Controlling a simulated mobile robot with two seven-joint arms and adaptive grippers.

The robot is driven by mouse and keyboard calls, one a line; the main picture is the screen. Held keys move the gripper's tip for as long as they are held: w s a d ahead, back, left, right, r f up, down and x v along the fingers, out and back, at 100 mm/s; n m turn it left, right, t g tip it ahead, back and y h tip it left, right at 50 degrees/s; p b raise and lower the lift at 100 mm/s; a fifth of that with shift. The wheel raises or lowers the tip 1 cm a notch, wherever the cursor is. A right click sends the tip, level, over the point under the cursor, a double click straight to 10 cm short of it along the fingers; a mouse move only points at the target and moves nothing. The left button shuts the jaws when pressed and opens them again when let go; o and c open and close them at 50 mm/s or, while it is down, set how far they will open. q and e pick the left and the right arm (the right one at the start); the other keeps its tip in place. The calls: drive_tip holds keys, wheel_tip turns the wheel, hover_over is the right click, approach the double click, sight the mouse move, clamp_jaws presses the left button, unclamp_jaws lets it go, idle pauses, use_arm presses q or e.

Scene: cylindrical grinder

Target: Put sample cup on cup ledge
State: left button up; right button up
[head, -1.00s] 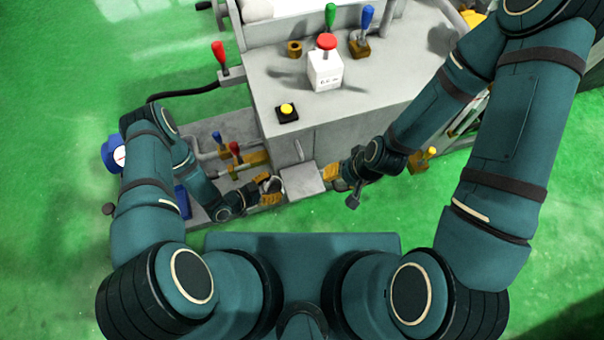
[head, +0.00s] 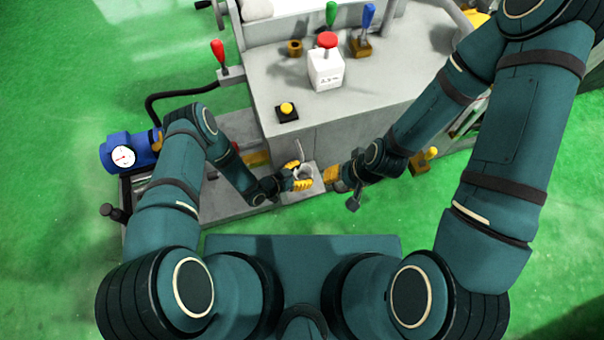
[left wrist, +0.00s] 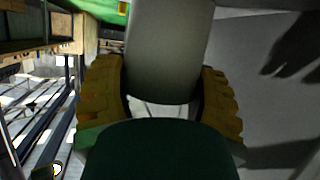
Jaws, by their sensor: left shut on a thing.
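The sample cup (head: 304,171) is a small grey cylinder in my left gripper (head: 300,178), in the head view. My left gripper is shut on it, with its yellow finger pads either side. In the left wrist view the cup (left wrist: 168,50) fills the space between the pads of the left gripper (left wrist: 162,100). The light grey cup ledge (head: 300,196) juts from the front of the machine, under the cup and partly hidden by the gripper. I cannot tell whether the cup touches it. My right gripper (head: 332,174) is just right of the ledge; its opening is unclear.
The grey machine top (head: 380,85) holds a white box with a red button (head: 326,65), a yellow button (head: 287,109) and coloured levers. A blue gauge unit (head: 127,152) stands at the left. Green floor is free in front of the machine.

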use_arm(q)
drive_tip(key=shift+f, duration=0.2)
drive_tip(key=o, duration=0.9)
drive_tip(key=shift+r, duration=0.1)
